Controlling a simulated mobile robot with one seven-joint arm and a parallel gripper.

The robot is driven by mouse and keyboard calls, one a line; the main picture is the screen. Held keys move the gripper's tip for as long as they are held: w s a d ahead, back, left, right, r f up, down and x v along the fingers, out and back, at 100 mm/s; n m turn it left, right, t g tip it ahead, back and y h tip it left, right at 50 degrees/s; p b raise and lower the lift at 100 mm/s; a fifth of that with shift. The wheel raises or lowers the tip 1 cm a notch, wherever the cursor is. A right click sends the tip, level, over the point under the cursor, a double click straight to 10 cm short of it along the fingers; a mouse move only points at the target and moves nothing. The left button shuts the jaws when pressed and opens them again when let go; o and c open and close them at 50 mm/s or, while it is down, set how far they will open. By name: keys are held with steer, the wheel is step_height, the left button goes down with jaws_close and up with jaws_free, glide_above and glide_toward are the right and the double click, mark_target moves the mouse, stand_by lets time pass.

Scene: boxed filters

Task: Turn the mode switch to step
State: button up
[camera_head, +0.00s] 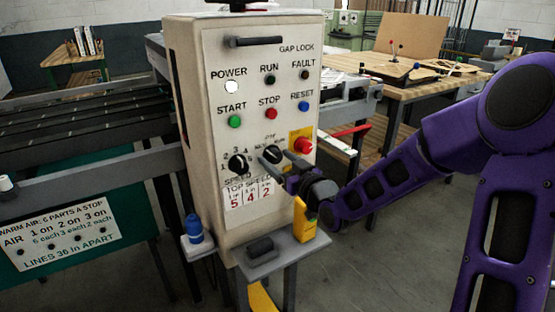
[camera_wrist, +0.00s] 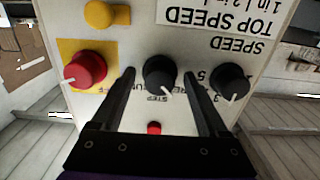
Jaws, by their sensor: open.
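The mode switch (camera_head: 272,153) is a black round knob on the cream control panel, below the red stop button and left of the red emergency knob. In the wrist view the mode switch (camera_wrist: 159,74) appears upside down. Its white pointer line aims down and slightly right in that picture, near the word STEP (camera_wrist: 157,98). My gripper (camera_head: 277,157) is open in front of the panel; in the wrist view my gripper's fingers (camera_wrist: 158,73) lie either side of the knob, with visible gaps. I cannot tell how far the tips reach along it.
The black speed knob (camera_head: 239,164) sits close on the left. The red emergency knob (camera_head: 303,146) on a yellow plate is close on the right. A yellow box (camera_head: 304,220) and a small grey shelf (camera_head: 283,252) lie below. A workbench (camera_head: 420,90) stands behind right.

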jaws_close()
steer(key=shift+m, duration=0.3)
steer(key=m+p, duration=0.1)
steer(key=m, duration=0.2)
steer(key=shift+r+p, duration=0.15)
steer(key=shift+p, duration=0.25)
steer(key=m+p, duration=0.2)
steer(key=m, duration=0.3)
stand_by(0.4)
jaws_free()
